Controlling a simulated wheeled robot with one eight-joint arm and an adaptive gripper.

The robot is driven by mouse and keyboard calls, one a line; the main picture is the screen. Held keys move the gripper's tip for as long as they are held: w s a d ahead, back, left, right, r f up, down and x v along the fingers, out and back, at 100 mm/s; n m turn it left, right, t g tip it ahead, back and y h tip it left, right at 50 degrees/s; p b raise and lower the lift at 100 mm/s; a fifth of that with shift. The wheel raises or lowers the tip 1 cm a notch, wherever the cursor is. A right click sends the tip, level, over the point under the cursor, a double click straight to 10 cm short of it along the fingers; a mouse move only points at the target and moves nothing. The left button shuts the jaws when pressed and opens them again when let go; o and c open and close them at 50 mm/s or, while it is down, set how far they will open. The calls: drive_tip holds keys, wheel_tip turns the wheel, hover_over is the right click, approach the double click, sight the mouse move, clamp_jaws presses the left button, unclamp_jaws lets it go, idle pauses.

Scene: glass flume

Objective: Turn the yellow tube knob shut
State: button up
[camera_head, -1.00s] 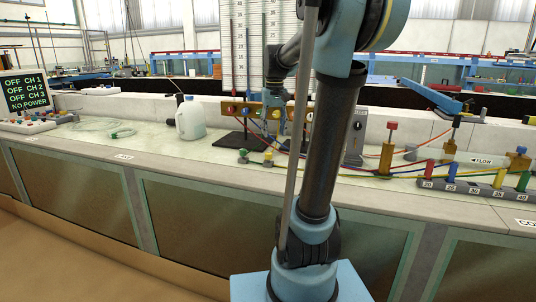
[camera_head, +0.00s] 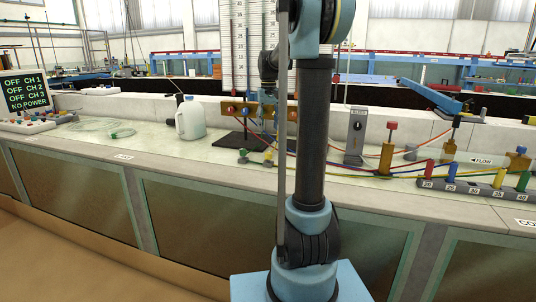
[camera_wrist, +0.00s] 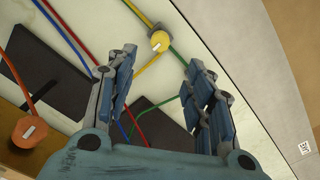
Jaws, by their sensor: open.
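The yellow knob (camera_wrist: 159,41) is round, with a short white mark on its top, and sits on a small dark fitting. A yellow tube (camera_wrist: 146,67) runs from it. In the head view the yellow knob (camera_head: 268,156) stands low on the bench top, just below my gripper (camera_head: 268,113). In the wrist view my gripper (camera_wrist: 162,60) is open and empty. The knob lies ahead, between the lines of the two fingers and slightly nearer the left one. I cannot see any contact.
An orange knob (camera_wrist: 30,132) lies left of my gripper. Red, blue and green tubes cross near the fingers. A green knob (camera_head: 242,155) stands left of the yellow one. A white jug (camera_head: 190,118) is farther left, and a tube manifold (camera_head: 455,187) is at right.

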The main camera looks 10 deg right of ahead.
sight(268, 155)
wheel_tip(268, 155, down, 13)
drive_tip(key=shift+r, duration=0.1)
idle(0.4)
drive_tip(key=c, duration=1.1)
